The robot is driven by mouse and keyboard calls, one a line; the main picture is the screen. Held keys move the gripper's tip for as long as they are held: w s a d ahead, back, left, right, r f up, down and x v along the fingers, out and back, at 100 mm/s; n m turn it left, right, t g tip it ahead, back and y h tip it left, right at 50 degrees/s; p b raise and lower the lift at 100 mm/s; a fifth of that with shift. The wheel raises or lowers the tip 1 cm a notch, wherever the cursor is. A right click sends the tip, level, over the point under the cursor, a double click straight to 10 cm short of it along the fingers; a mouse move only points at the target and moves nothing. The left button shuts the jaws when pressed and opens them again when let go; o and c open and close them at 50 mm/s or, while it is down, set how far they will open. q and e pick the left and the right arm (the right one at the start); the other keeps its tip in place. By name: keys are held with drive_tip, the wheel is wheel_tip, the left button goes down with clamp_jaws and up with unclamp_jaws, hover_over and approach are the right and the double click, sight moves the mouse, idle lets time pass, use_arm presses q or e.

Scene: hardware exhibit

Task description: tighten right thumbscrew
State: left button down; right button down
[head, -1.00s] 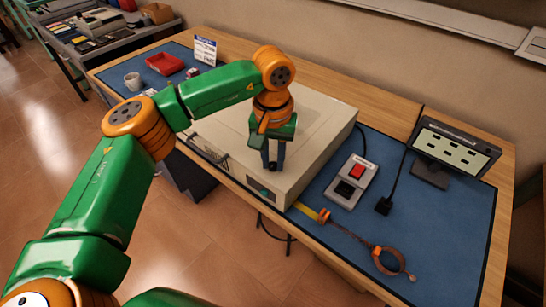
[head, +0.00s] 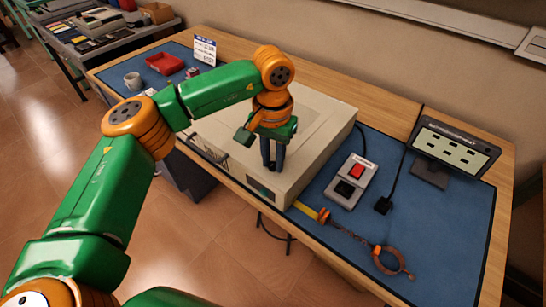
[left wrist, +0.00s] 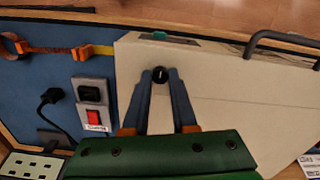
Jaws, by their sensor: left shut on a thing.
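The right thumbscrew (left wrist: 160,75) is a small black round knob with a pale line across it, on top of the beige case (head: 322,150) near its front edge. My left gripper (head: 272,166) points down at the case, its two blue-grey fingers shut on the knob. In the left wrist view the fingertips (left wrist: 161,77) sit on either side of the knob. In the head view the fingers largely hide it. My right gripper is not in view.
The case stands on a blue mat (head: 450,225), with a dark handle (head: 209,152) at its front. Right of it lie a switch box (head: 351,181), an orange strap with a ring (head: 389,260) and a small display (head: 455,146). A red tray (head: 165,63) and mug (head: 132,81) stand at left.

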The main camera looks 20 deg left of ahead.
sight(272, 164)
use_arm(q)
drive_tip(key=c, duration=0.7)
unclamp_jaws()
drive_tip(key=shift+r, duration=3.55)
